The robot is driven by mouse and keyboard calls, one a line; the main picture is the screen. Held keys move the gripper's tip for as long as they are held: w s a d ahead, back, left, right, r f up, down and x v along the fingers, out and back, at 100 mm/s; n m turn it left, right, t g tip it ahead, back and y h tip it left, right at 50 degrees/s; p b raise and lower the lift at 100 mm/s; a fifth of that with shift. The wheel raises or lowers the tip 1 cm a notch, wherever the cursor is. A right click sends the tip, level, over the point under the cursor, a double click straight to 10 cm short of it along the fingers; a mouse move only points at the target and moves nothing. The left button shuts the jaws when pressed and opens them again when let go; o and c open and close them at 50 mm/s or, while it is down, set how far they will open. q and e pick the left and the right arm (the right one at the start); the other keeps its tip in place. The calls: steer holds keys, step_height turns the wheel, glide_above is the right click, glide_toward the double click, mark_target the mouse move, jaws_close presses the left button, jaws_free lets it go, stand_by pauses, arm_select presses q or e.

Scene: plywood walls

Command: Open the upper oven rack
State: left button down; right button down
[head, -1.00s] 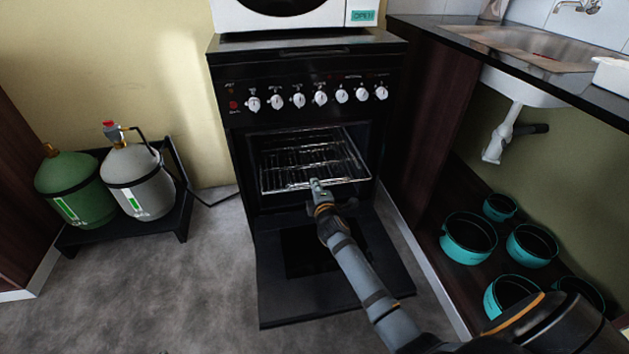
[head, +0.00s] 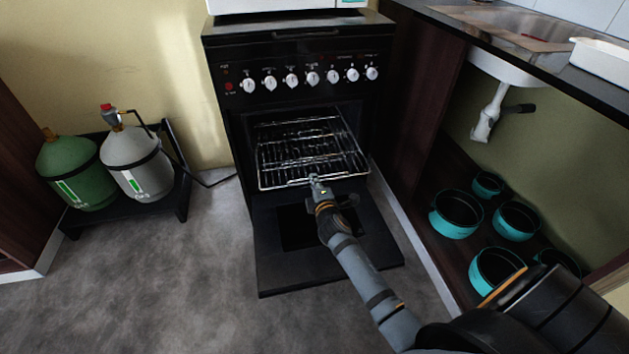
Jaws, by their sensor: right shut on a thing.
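The black oven (head: 300,50) stands against the wall with its door (head: 275,270) folded down open. The upper oven rack (head: 285,183), a shiny wire grid, sticks partly out of the oven opening above the door. My right gripper (head: 316,181) is at the middle of the rack's front bar, shut on it. The gripper and its arm hide a small part of the front bar and part of the door. My left gripper is not in view.
Two gas cylinders, one green (head: 75,170) and one grey (head: 132,160), stand on a low black stand (head: 185,195) at left. Several teal pots (head: 457,213) sit under the sink counter (head: 450,25) at right. The floor (head: 190,290) in front left is clear.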

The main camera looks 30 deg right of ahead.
steer(key=c, duration=1.5)
jaws_free()
steer(key=v, duration=1.2)
